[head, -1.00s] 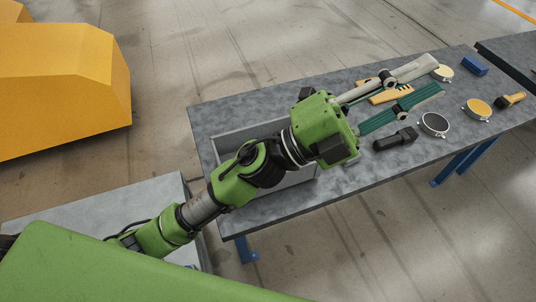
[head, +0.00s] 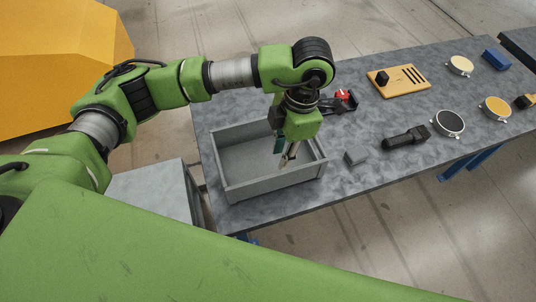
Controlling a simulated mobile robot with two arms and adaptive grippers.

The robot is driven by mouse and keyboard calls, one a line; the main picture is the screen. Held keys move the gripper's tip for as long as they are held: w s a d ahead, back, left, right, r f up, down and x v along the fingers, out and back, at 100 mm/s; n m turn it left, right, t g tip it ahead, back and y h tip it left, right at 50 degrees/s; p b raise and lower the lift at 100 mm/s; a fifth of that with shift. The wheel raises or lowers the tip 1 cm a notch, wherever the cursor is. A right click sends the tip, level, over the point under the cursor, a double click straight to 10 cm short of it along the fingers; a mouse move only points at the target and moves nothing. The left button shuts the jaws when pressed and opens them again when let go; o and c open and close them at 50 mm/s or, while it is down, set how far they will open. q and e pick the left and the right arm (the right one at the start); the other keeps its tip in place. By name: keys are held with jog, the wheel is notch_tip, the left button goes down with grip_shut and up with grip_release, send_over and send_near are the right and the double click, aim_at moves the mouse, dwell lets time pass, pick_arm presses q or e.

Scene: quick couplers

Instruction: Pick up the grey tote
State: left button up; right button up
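The grey tote (head: 275,187) is an open, rectangular box standing on the near left part of the grey table. It looks empty, though my gripper covers part of its inside and back wall. My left gripper (head: 283,156) points down over the right half of the tote. Its teal finger and its pale finger show apart, one behind the other, so it looks open with nothing between them. I cannot tell whether the fingertips are inside the tote or above it. My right gripper is not in view.
A small grey block (head: 357,155) and a black tool (head: 407,138) lie right of the tote. A black and red item (head: 344,101) is behind it. A yellow board (head: 399,81), several round parts and a blue block (head: 496,59) lie farther right. A grey cabinet (head: 155,190) stands left.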

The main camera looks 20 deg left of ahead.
pick_arm(q)
jog(key=p, duration=0.2)
send_near(273, 189)
jog(key=shift+w+a+f, duration=0.2)
jog(key=shift+a+f, duration=0.05)
jog(key=shift+f, duration=0.15)
jog(key=shift+w+a+f, duration=0.2)
jog(key=shift+a+f, duration=0.05)
jog(key=shift+f, duration=0.2)
jog(key=shift+s+f, duration=0.1)
jog(key=shift+f, duration=0.15)
jog(key=f+p, duration=0.2)
jog(key=f, duration=0.1)
jog(key=shift+s+f, duration=0.25)
jog(key=shift+s, duration=0.15)
jog(key=shift+f+p, duration=0.3)
jog(key=shift+f, duration=0.3)
grip_shut()
